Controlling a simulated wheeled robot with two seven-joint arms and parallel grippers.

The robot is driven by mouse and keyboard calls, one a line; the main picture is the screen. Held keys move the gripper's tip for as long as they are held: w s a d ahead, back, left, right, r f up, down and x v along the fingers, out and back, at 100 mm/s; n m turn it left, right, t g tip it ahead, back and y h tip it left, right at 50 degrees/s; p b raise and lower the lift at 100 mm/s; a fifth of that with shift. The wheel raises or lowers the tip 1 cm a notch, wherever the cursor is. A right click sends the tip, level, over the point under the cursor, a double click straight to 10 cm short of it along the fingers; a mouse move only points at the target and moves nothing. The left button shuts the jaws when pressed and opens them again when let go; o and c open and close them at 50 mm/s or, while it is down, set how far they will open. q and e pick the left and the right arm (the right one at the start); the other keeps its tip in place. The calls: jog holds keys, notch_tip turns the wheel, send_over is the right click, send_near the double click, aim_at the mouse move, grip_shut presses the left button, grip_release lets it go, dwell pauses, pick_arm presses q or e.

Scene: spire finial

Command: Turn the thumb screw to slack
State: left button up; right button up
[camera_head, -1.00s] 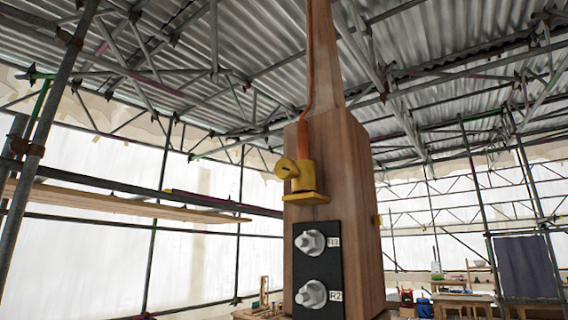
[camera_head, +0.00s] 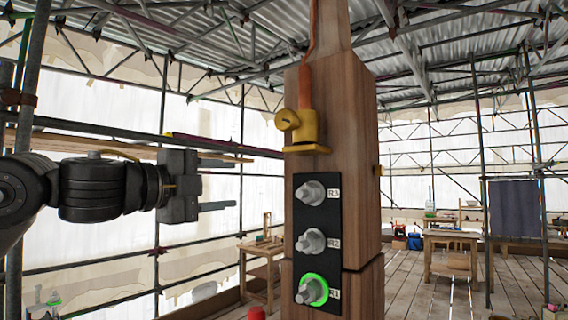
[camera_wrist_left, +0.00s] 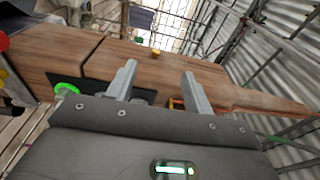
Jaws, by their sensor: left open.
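A yellow thumb screw (camera_head: 288,119) with a round slotted head sticks out to the left of a yellow bracket (camera_head: 306,130) on the wooden spire (camera_head: 345,120). An orange cord (camera_head: 306,80) runs up from the bracket. My left gripper (camera_head: 235,184) is open and empty, left of the spire and below the screw, its fingers pointing right. In the left wrist view the open fingers (camera_wrist_left: 160,72) lie across the spire (camera_wrist_left: 205,80). Part of the bracket (camera_wrist_left: 177,102) shows there beside one finger; the screw cannot be made out. My right gripper is out of view.
A black panel (camera_head: 317,210) below the bracket carries three grey knobs labelled R3, R2 and R1. A green ring (camera_head: 325,288) surrounds the lowest knob. A small wooden table (camera_head: 260,248) stands behind, left of the spire. Scaffold poles stand at the left.

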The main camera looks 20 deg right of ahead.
pick_arm(q)
jog(key=s+r+m, duration=0.4)
jog(key=s+r, duration=0.3)
jog(key=s, duration=0.5)
jog(key=m+t+y+p, duration=0.2)
jog(key=m, duration=0.1)
send_near(282, 120)
jog(key=p+x, duration=0.5)
jog(key=x, duration=0.4)
jog(key=shift+r, duration=0.2)
jog(key=shift+w+d+f+p, duration=0.15)
jog(key=shift+w+d+p, duration=0.25)
jog(key=shift+d+p, duration=0.15)
jog(key=shift+c, duration=0.2)
jog(key=c, duration=0.9)
jog(key=shift+c, duration=0.2)
